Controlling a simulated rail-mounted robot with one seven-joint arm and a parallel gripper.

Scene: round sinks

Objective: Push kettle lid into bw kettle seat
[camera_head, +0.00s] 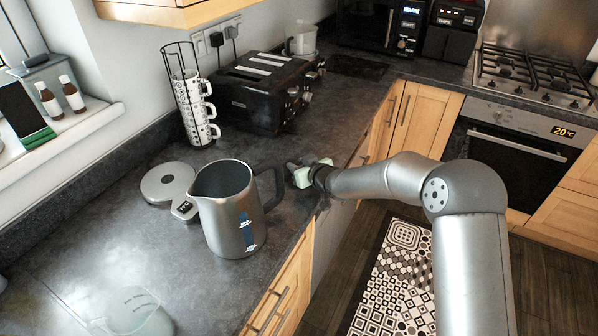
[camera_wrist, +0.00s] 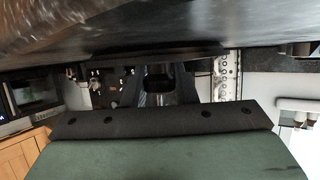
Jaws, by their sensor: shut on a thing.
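The kettle (camera_head: 230,210) is a grey metal jug with a dark handle on its right and a spout on its left. It stands upright on the worktop with its top showing dark grey. My gripper (camera_head: 297,174) is just right of the handle, low over the worktop edge, with pale green parts showing. It is shut on a small dark thing, apparently the kettle lid, though its outline is unclear. The wrist view shows dark and green gripper parts (camera_wrist: 160,120) in front and does not clearly show the lid or the kettle.
A round grey base (camera_head: 168,182) with a small display unit (camera_head: 184,209) lies left of the kettle. A mug rack (camera_head: 193,105) and black toaster (camera_head: 262,95) stand behind. A clear jug (camera_head: 135,313) is at the front. The worktop behind my gripper is fairly clear.

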